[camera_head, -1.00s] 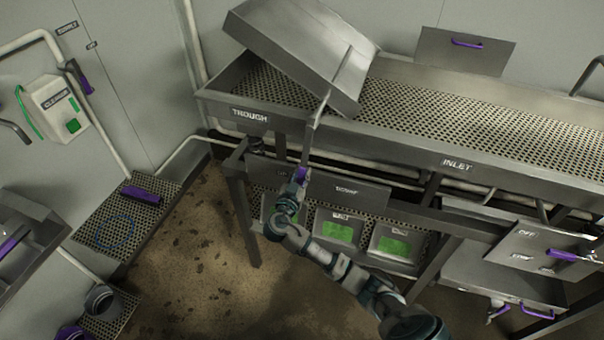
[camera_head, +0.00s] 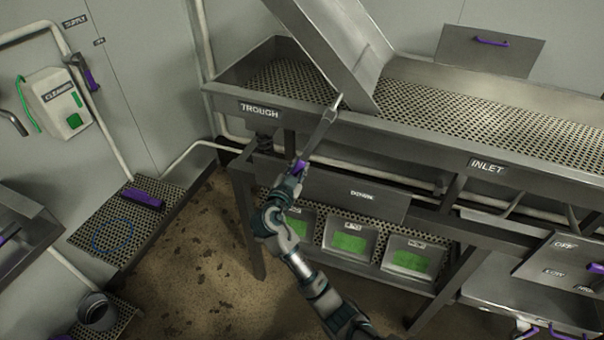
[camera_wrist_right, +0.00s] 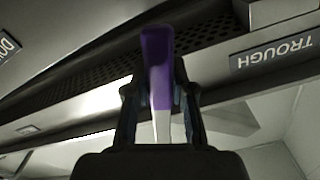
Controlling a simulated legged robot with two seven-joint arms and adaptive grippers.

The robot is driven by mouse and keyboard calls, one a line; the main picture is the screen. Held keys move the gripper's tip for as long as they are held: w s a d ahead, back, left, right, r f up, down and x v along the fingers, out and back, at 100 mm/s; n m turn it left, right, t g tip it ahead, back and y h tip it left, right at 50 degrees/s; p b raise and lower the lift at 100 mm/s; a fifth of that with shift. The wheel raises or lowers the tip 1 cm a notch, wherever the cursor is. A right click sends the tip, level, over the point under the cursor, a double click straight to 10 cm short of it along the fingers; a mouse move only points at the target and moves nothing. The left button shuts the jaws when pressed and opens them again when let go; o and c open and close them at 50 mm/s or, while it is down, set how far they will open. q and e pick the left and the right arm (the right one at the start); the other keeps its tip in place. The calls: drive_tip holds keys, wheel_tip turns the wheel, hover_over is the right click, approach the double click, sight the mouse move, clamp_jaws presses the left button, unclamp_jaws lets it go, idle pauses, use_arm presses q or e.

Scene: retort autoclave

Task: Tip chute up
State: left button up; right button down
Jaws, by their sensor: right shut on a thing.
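The chute (camera_head: 322,38) is a grey metal pan with raised sides above the trough (camera_head: 283,86). It is tilted steeply, its lower right end near the perforated bed and its upper end cut off by the top of the head view. A metal lever (camera_head: 321,132) runs down from it to a purple grip (camera_head: 300,166). My right gripper (camera_head: 296,174) is shut on this grip below the trough's front edge. In the wrist view the purple grip (camera_wrist_right: 157,68) stands between the two fingers (camera_wrist_right: 156,108). My left gripper is not in view.
The INLET bed (camera_head: 480,112) continues to the right. A "DOWN" plate (camera_head: 355,194) and bins with green contents (camera_head: 349,242) sit below. A shelf with a purple-handled item (camera_head: 142,198) and the cleaner box (camera_head: 54,103) are at left. The brown floor (camera_head: 200,265) between is clear.

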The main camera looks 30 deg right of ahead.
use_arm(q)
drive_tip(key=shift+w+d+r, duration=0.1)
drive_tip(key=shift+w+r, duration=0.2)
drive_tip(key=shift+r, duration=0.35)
use_arm(e)
drive_tip(key=shift+a+r, duration=0.1)
drive_tip(key=shift+r, duration=0.05)
drive_tip(key=c, duration=1.2)
unclamp_jaws()
drive_tip(key=shift+w, duration=0.1)
drive_tip(key=shift+o, duration=1.2)
drive_tip(key=shift+w, duration=0.1)
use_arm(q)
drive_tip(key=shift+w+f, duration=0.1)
use_arm(e)
drive_tip(key=shift+a, duration=0.1)
drive_tip(key=v, duration=1.2)
